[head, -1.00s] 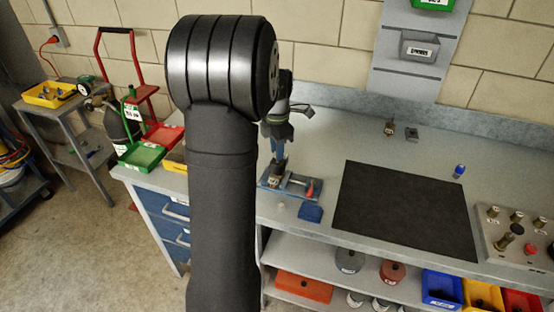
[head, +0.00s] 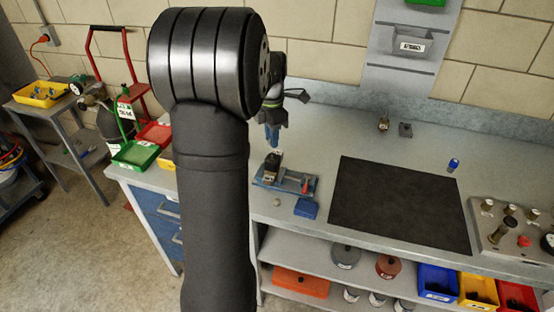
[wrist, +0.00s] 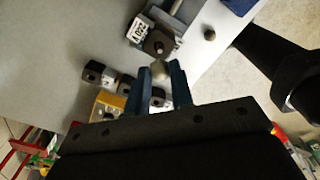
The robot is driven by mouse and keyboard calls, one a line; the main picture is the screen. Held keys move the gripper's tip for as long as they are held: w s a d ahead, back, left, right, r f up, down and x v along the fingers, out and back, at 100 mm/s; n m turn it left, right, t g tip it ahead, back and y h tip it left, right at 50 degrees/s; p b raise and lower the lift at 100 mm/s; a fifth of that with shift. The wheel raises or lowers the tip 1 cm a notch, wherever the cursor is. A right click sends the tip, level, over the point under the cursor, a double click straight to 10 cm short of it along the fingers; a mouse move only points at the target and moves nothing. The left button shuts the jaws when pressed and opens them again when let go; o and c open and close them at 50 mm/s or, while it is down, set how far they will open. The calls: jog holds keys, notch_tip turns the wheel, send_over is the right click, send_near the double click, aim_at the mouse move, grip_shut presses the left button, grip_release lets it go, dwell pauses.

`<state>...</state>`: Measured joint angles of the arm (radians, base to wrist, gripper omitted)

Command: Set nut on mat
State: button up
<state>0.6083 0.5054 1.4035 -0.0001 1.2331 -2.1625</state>
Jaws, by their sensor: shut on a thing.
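My gripper (head: 271,138) is over the left part of the bench, its blue fingers pointing down above the blue-based clamp fixture (head: 293,183). In the wrist view the fingers (wrist: 161,78) are closed on a small greyish nut (wrist: 158,68), which shows between the tips. The nut is too small to make out in the head view. The fixture's labelled block (wrist: 155,35) lies just beyond the nut in the wrist view. The black mat (head: 400,205) lies flat and bare on the bench, to the right of the fixture and my gripper.
A blue block (head: 306,208) and a small round piece (head: 277,202) lie in front of the fixture. A blue-capped item (head: 453,165) stands by the mat's back right corner. A control panel (head: 515,228) is at the right. Two small parts stand behind the mat.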

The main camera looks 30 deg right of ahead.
jog(key=shift+s+d, duration=0.1)
jog(key=s+d+f+m, duration=0.1)
jog(key=s+d+m, duration=0.2)
jog(key=s+m, duration=0.55)
jog(key=s+d+f+m, duration=0.1)
jog(key=s+d+m, duration=0.3)
jog(key=s, duration=1)
jog(key=s+d+f+m, duration=0.1)
jog(key=s+d+m, duration=0.35)
jog(key=s, duration=0.75)
jog(key=m, duration=0.1)
send_over(342, 217)
notch_tip(342, 217, down, 7)
jog(key=shift+s+r, duration=0.1)
jog(key=shift+f, duration=2)
jog(key=shift+f, duration=0.1)
jog(key=o, duration=0.3)
jog(key=shift+f, duration=0.1)
jog(key=o, duration=0.5)
